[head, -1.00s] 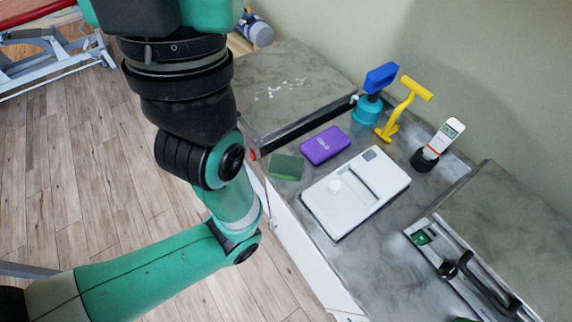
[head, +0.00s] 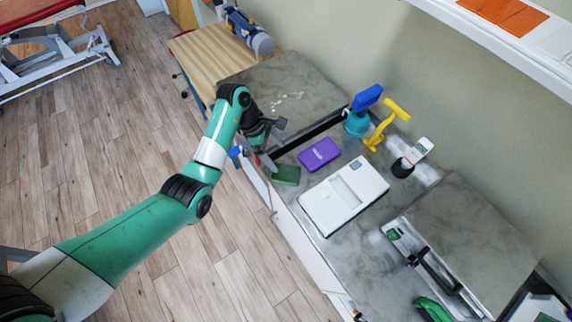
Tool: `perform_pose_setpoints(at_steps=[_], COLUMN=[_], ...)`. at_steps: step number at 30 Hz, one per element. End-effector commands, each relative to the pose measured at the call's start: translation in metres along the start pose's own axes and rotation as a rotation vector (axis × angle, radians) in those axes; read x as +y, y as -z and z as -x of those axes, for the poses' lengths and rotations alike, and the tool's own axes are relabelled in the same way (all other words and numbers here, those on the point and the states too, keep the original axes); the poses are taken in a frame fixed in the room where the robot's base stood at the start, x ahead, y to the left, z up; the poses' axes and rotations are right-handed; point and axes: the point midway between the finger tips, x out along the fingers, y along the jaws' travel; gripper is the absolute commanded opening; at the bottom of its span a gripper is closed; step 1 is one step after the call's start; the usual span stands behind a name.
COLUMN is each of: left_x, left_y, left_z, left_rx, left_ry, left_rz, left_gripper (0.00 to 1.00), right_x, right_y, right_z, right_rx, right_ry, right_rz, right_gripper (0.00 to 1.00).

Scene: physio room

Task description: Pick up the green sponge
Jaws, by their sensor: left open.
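The green sponge (head: 286,176) is a small dark green block lying flat on the grey counter, near its front edge. It is just left of a purple block. My left gripper (head: 275,143) is open and empty. It is above and beyond the sponge in the picture, close to it but apart from it as far as I can tell. The sponge shows almost whole. My right gripper is not in view.
A purple block (head: 319,155) and a white device (head: 344,195) stand right of the sponge. Behind are a blue-topped teal item (head: 357,122), a yellow tool (head: 385,127) and a white handset (head: 417,152).

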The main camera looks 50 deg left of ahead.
Motion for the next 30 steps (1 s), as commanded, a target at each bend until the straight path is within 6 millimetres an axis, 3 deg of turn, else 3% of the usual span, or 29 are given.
perform_pose_setpoints(at_steps=[5, 12, 20, 27, 30], left_x=[-0.001, 0.0, 0.0, -0.001, -0.001], left_y=[0.001, 0.002, 0.001, 0.008, 0.007], left_z=[-0.016, -0.06, -0.071, -0.112, -0.119], left_rx=[-0.001, -0.001, -0.002, -0.002, -0.003], left_ry=[0.002, 0.0, -0.002, -0.001, -0.003], left_rz=[0.0, -0.001, -0.001, -0.002, -0.002], left_gripper=[1.0, 1.0, 1.0, 1.0, 1.0], right_x=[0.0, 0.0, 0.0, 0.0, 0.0], right_y=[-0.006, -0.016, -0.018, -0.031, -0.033], right_z=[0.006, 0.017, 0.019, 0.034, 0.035], right_rx=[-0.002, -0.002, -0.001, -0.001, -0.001], right_ry=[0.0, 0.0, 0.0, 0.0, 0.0], right_rz=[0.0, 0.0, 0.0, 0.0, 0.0], right_gripper=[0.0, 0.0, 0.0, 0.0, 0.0])
